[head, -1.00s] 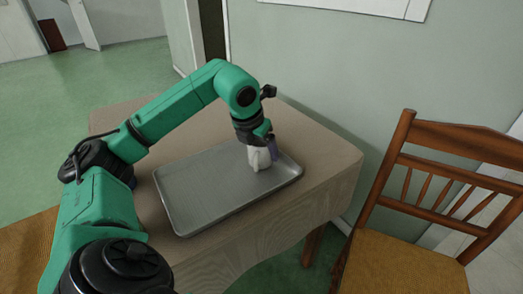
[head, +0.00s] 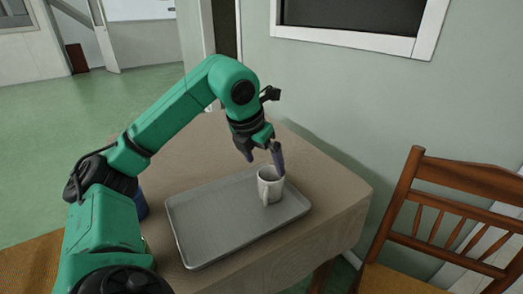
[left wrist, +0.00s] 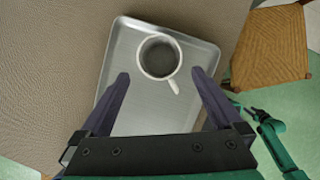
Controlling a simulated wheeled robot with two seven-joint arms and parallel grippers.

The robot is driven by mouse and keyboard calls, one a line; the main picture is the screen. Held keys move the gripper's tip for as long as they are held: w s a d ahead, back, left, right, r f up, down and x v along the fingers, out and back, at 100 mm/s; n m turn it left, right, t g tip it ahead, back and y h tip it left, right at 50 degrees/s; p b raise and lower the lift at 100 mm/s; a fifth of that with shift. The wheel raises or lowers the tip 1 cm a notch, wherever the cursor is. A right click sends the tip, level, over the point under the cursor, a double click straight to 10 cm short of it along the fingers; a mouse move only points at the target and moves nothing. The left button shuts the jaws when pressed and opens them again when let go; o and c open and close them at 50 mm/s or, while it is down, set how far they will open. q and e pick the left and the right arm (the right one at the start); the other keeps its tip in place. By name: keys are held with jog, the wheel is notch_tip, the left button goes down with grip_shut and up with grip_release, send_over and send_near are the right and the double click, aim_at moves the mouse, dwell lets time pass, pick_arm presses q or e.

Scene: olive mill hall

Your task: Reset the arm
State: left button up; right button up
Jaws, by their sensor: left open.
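A white mug (head: 270,186) stands upright on a grey metal tray (head: 205,235), near the tray's right end. My left gripper (head: 264,160) is open and empty just above the mug, clear of its rim or nearly so. In the left wrist view the open fingers (left wrist: 160,73) are spread on either side of the mug (left wrist: 159,58), whose handle points down and right. A green arm with a small dark end (left wrist: 252,112), apparently my right one, shows at the lower right of that view. Its jaws are too small to read.
A wooden chair (head: 440,220) with a woven seat stands to the right of the table. The tray's left part is bare. Open green floor (head: 60,120) lies to the left.

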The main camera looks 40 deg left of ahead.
pick_arm(q)
jog(key=shift+v, duration=1.05)
pick_arm(e)
jog(key=shift+s+d+f, duration=0.15)
jog(key=shift+s+f, duration=0.05)
jog(key=shift+s, duration=0.55)
